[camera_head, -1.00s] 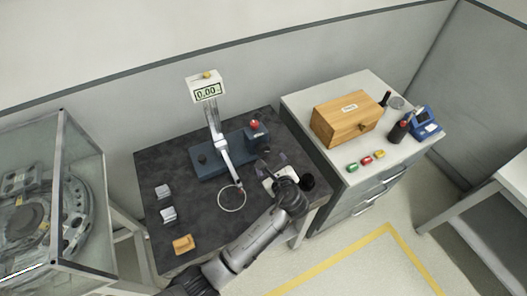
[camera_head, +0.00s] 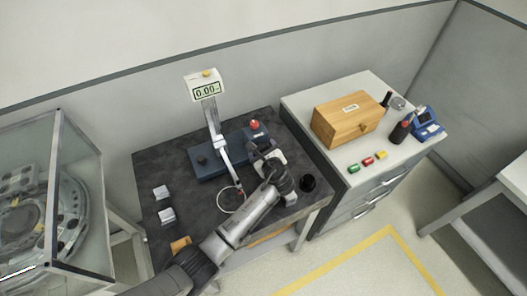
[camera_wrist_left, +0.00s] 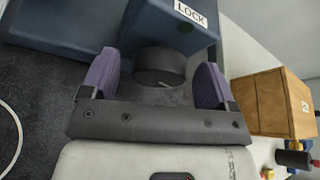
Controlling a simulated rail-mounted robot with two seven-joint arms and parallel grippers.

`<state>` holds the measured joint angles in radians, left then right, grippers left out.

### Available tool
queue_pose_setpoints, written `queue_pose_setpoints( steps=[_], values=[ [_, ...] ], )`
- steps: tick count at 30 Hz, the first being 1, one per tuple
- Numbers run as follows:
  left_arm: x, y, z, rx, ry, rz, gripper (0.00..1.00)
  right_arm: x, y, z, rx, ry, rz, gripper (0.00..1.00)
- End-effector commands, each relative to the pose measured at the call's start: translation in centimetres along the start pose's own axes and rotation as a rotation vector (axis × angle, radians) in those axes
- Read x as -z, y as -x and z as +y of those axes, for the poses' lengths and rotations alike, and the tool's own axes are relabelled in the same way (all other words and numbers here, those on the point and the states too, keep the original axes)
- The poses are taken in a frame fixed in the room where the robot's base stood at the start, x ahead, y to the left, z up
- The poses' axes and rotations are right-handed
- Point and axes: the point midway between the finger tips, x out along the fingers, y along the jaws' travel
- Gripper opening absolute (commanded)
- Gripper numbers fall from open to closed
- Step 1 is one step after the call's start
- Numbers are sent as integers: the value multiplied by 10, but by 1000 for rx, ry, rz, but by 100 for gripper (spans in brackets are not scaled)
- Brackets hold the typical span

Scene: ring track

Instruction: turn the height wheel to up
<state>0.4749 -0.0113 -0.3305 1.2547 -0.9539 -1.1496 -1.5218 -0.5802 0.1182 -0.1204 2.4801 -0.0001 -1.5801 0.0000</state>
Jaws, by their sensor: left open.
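The height gauge has a dark blue base (camera_head: 205,168), a slanted column and a display (camera_head: 206,91) reading 0.00. A blue box at the base's right end carries a red button (camera_head: 254,125); in the left wrist view its label reads LOCK (camera_wrist_left: 190,14). The dark round wheel (camera_wrist_left: 158,66) on this box sits between my left gripper's purple fingers (camera_wrist_left: 155,78). The fingers are open, one on each side, with gaps showing. In the head view my left gripper (camera_head: 264,150) is at the box's front and hides the wheel. My right gripper is not in view.
A wire ring (camera_head: 222,205) lies on the dark table beside my left arm. Two grey blocks (camera_head: 165,216) and an orange block (camera_head: 180,244) are at the left. A wooden box (camera_head: 347,118) stands on the cabinet.

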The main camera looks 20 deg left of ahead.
Motion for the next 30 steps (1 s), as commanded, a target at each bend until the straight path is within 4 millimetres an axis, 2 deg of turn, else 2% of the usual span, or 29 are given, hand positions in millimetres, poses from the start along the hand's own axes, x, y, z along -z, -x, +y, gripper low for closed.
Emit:
queue_pose_setpoints(
  steps=[2, 17, 23, 30],
  values=[
    [0, 0, 0, 0, 0, 0, 81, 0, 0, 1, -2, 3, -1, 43],
    [0, 0, 0, -1, 0, 0, 33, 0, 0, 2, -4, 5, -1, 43],
    [0, 0, 1, 5, 14, 0, 32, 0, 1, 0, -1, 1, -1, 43],
    [-1, 0, 3, 50, 122, -1, 32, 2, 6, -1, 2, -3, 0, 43]
  ],
)
